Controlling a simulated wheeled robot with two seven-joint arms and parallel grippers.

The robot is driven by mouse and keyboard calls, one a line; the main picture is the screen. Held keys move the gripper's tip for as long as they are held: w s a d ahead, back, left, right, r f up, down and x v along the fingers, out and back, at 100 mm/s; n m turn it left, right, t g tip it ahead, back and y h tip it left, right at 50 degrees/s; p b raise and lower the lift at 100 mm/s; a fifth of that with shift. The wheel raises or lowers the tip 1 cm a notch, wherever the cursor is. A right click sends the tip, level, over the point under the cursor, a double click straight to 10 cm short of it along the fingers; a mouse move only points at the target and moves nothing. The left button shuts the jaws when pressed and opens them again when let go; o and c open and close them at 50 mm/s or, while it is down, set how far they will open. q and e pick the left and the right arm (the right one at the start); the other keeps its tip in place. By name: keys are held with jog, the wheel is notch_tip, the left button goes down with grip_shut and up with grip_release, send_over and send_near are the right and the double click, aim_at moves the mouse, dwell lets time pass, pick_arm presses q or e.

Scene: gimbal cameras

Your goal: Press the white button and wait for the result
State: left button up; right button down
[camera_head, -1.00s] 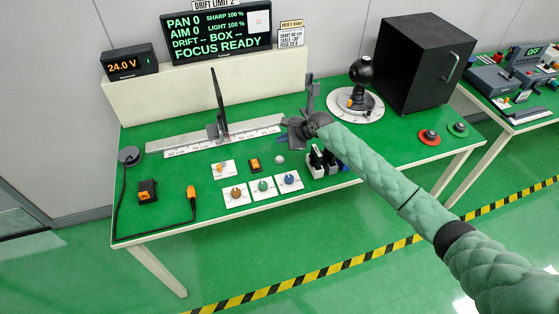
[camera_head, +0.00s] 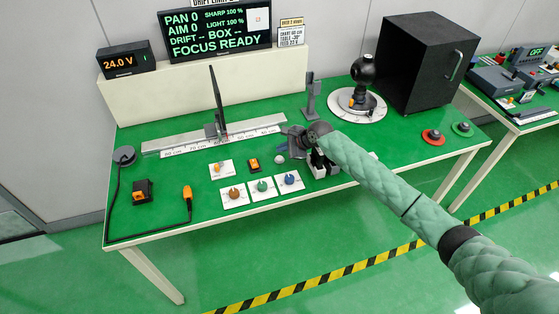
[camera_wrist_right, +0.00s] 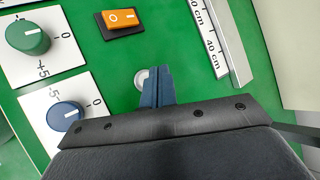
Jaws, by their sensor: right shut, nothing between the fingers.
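The white button (camera_head: 279,159) is a small round dome on the green table, right of the orange rocker switch and behind the blue knob. In the right wrist view the white button (camera_wrist_right: 141,78) shows just beyond my fingertips, partly hidden by them. My right gripper (camera_head: 290,147) is shut and empty, close to the button; it also shows in the right wrist view (camera_wrist_right: 158,78). I cannot tell whether the fingertips touch the button. The display (camera_head: 214,32) reads PAN 0, AIM 0, DRIFT --, BOX -- and FOCUS READY. My left gripper is out of view.
The orange rocker switch (camera_head: 254,164) and the blue knob (camera_head: 291,179) are close to the button. A ruled rail (camera_head: 180,146) lies behind. A dark upright post (camera_head: 311,98) and a gimbal camera (camera_head: 362,72) stand further back. A black box (camera_head: 425,60) is at right.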

aim_at(279, 159)
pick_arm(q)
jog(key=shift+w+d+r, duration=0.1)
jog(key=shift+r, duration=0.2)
pick_arm(e)
jog(key=shift+f, duration=0.85)
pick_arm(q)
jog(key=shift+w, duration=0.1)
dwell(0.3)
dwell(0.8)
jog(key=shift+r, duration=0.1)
pick_arm(e)
jog(key=shift+f, duration=0.1)
jog(key=shift+f+p, duration=0.3)
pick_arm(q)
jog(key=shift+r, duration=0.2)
